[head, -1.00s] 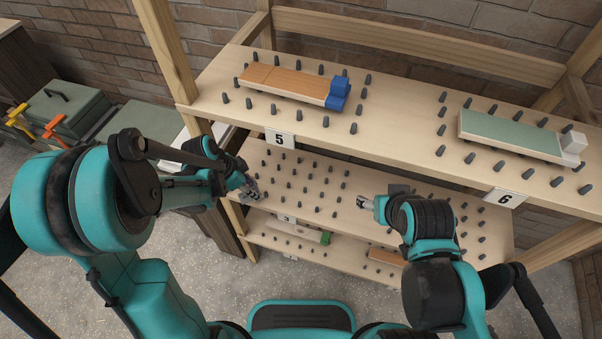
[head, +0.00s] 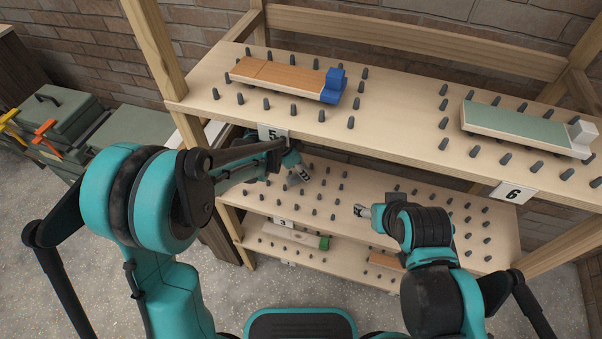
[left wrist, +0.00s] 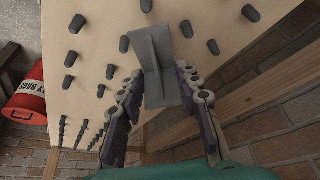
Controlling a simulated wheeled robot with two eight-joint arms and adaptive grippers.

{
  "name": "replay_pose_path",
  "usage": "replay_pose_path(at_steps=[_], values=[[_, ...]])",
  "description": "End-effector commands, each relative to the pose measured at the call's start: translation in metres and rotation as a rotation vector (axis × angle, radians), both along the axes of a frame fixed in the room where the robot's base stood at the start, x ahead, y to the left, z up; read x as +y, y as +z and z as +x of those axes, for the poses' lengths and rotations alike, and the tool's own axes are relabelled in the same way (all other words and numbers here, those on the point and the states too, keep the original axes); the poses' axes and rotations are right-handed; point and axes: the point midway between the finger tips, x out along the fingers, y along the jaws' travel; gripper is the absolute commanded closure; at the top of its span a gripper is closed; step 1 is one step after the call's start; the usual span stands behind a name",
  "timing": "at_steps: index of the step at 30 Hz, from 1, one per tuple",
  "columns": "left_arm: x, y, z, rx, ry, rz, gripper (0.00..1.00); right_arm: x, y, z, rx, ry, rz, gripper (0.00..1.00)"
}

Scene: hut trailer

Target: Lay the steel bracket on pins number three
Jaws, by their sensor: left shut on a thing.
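The grey steel bracket (left wrist: 162,65) is an L-shaped plate held between the fingers of my left gripper (left wrist: 163,90) in the left wrist view. In the head view the bracket (head: 294,180) and left gripper (head: 301,173) are small, over the left part of the middle shelf (head: 322,168). Dark pins stand around the bracket; I cannot tell if it touches any. The number 3 label (head: 284,222) is on that shelf's front edge, below the gripper. My right gripper (head: 362,211) is near the shelf's middle; its fingers are too small to read.
The upper shelf (head: 390,128), with labels 5 and 6, overhangs the back of the middle shelf. It holds an orange-topped block (head: 280,75) and a green-topped block (head: 515,125). A lower shelf holds a pale tool (head: 292,236). A red bin (left wrist: 27,93) stands below.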

Motion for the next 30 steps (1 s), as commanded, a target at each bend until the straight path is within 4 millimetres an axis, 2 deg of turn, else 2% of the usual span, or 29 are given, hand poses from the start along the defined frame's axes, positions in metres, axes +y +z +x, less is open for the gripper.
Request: replay_pose_path(at_steps=[1,12,13,15,25,30], values=[[0.002,-0.009,0.0,0.0,0.002,0.0,0.99,0.0,-0.008,0.0,0.0,0.0,0.0,0.38],[0.002,-0.012,0.0,0.0,0.001,0.0,0.99,0.0,-0.009,0.0,0.0,0.0,0.0,0.38],[0.002,-0.011,0.0,0.0,0.001,0.0,0.61,0.0,-0.008,0.0,0.0,0.0,0.0,0.38],[0.002,-0.011,0.0,0.0,0.001,0.0,0.45,0.0,-0.008,0.0,0.0,0.0,0.0,0.38],[0.002,-0.008,-0.001,0.0,0.001,0.0,0.45,0.0,-0.006,0.0,0.0,0.0,0.0,0.38],[0.008,0.01,-0.004,0.0,0.002,0.0,0.45,0.0,0.01,0.0,0.0,0.0,0.0,0.38]])
